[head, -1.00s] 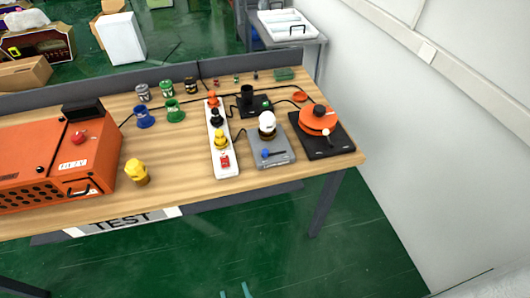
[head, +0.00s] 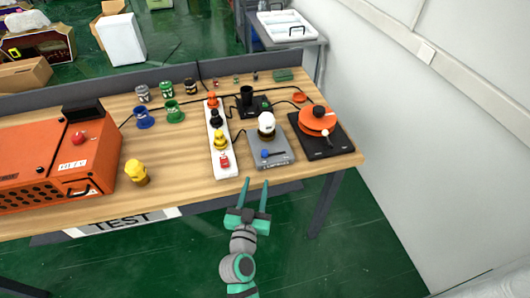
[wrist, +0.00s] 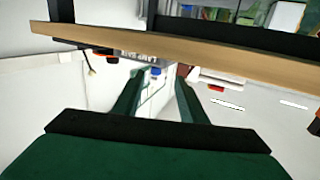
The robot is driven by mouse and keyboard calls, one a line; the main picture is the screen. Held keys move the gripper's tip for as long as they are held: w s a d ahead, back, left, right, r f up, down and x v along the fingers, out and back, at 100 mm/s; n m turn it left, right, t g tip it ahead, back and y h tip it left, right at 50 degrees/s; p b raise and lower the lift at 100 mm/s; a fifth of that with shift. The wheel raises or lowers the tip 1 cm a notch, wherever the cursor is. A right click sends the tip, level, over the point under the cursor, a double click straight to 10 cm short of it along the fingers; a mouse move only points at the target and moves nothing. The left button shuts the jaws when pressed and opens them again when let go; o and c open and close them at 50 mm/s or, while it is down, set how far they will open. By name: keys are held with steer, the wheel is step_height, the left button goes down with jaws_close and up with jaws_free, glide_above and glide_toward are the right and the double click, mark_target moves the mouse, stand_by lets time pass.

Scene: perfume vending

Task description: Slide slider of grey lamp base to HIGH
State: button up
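The grey lamp base (head: 281,158) stands near the right front of the wooden table, with a white bulb (head: 267,119) in a dark socket on it. Its blue slider knob (head: 265,153) sits at the left part of a dark slot; the lettering on the base is too small to read. My gripper (head: 256,182) is open and empty, its two teal fingers apart, just in front of the table edge and short of the lamp base. In the wrist view the open fingers (wrist: 160,76) frame a small blue spot, probably the knob (wrist: 155,71).
A black plate (head: 340,146) with an orange reel (head: 318,124) stands right. Cables run behind. A yellow object (head: 137,172) and an orange box (head: 45,150) are further left.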

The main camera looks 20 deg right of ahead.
mark_target(264, 156)
steer(key=shift+w+d+r+m+h, duration=0.25)
steer(key=shift+w+d+r, duration=0.1)
steer(key=shift+w+r, duration=0.15)
steer(key=shift+w+d+r+m+h, duration=0.15)
steer(key=shift+w+d+r+h, duration=0.15)
steer(key=shift+w, duration=0.3)
steer(key=shift+w+d+r, duration=0.1)
steer(key=shift+w+d, duration=0.2)
steer(key=shift+w, duration=0.05)
steer(key=x, duration=0.9)
steer(key=shift+w+d, duration=0.25)
steer(key=shift+d, duration=0.1)
jaws_close()
